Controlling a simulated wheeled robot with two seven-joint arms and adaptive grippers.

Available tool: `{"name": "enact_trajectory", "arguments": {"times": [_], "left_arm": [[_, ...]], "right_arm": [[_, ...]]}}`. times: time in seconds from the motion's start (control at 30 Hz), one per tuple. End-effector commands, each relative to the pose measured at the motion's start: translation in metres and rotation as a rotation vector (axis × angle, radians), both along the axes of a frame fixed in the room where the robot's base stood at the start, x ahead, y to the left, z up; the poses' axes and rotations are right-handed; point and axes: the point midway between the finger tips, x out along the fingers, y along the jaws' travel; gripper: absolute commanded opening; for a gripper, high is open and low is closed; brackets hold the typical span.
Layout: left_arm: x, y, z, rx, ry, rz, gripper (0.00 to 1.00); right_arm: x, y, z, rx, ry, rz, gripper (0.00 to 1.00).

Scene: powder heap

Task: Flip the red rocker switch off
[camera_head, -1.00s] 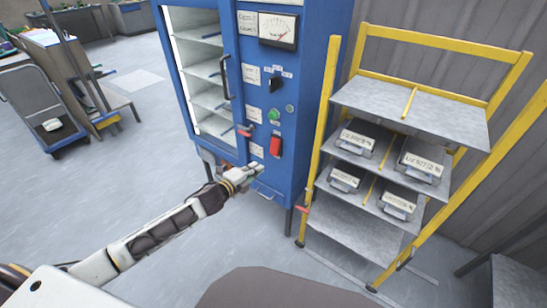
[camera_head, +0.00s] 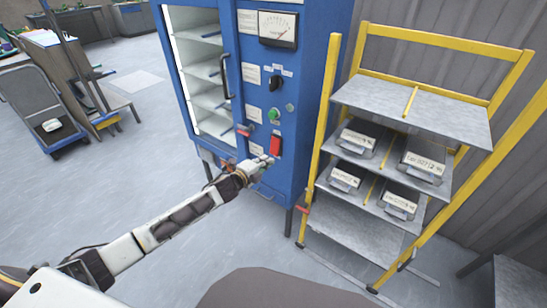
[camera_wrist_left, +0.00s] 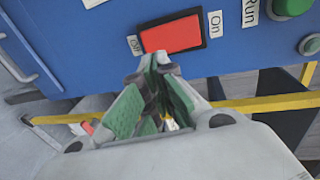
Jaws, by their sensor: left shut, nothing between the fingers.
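The red rocker switch (camera_head: 275,145) is on the front panel of the blue cabinet (camera_head: 312,100), below a green button. In the left wrist view the switch (camera_wrist_left: 171,34) is a red rectangle in a black frame, with an "Off" label (camera_wrist_left: 134,46) at its left end and an "On" label (camera_wrist_left: 215,24) at its right end. My left gripper (camera_head: 268,160) is shut and empty, just below the switch. In the wrist view its fingertips (camera_wrist_left: 160,62) are close to the lower edge of the frame; I cannot tell whether they touch. My right gripper is not in view.
A green button (camera_head: 274,115), a black knob (camera_head: 275,83) and a gauge (camera_head: 278,29) sit above the switch. The glass door's handle (camera_head: 225,77) is to the left. A yellow-framed rack (camera_head: 325,120) with labelled boxes stands close on the right.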

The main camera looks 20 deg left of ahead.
Motion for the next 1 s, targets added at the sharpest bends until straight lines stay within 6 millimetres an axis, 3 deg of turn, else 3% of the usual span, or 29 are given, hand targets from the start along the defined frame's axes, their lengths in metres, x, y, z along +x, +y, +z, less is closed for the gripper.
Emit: {"name": "enact_trajectory", "arguments": {"times": [0.6, 1.0], "left_arm": [[0.041, -0.015, -0.009, -0.001, -0.001, 0.000, 0.00], [0.049, -0.018, -0.010, 0.001, 0.000, 0.000, 0.00]], "right_arm": [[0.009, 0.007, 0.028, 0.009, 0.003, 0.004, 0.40], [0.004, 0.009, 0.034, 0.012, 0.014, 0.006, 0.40]]}}
